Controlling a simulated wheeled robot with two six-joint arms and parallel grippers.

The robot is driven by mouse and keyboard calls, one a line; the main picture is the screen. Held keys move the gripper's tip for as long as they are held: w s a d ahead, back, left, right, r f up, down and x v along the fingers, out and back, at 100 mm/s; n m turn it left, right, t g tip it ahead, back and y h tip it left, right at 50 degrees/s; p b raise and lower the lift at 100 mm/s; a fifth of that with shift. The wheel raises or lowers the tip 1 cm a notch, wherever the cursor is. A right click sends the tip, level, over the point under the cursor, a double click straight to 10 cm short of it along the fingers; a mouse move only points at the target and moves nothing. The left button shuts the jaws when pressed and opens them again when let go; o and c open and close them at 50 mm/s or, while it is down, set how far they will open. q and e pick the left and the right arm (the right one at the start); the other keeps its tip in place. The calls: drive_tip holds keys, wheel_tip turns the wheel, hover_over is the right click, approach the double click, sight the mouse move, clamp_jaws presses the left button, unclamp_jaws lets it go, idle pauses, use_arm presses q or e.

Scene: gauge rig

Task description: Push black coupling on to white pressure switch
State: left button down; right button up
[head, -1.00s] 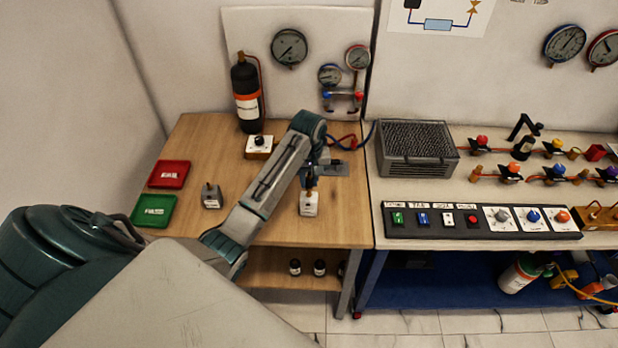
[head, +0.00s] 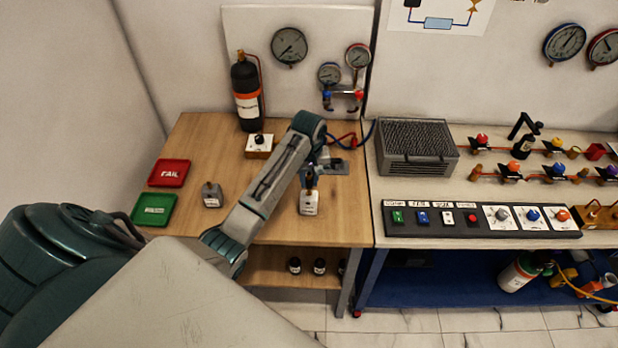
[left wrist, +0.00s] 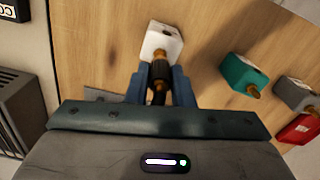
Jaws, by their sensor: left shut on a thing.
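The white pressure switch (head: 310,206) stands upright on the wooden bench, below my left gripper (head: 311,178). In the left wrist view the switch (left wrist: 164,40) has a brass stem pointing towards me. My left gripper (left wrist: 160,82) is shut on the black coupling (left wrist: 160,73), which sits between its blue fingers. The coupling is in line with the stem and looks to meet it. How far it is over the stem I cannot tell. In the head view the coupling is small and partly hidden by the gripper. My right gripper is not in view.
A grey switch (head: 211,195) stands left of my arm; a teal one (left wrist: 243,76) shows in the left wrist view. Red (head: 169,173) and green (head: 154,210) trays lie at the bench's left. A gas cylinder (head: 247,92) and gauge panel stand behind. A grey vented box (head: 416,149) is at right.

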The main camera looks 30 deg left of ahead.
use_arm(q)
drive_tip(key=shift+f, duration=0.95)
drive_tip(key=shift+f, duration=0.2)
idle(0.4)
drive_tip(key=c, duration=0.9)
unclamp_jaws()
drive_tip(key=shift+o, duration=0.2)
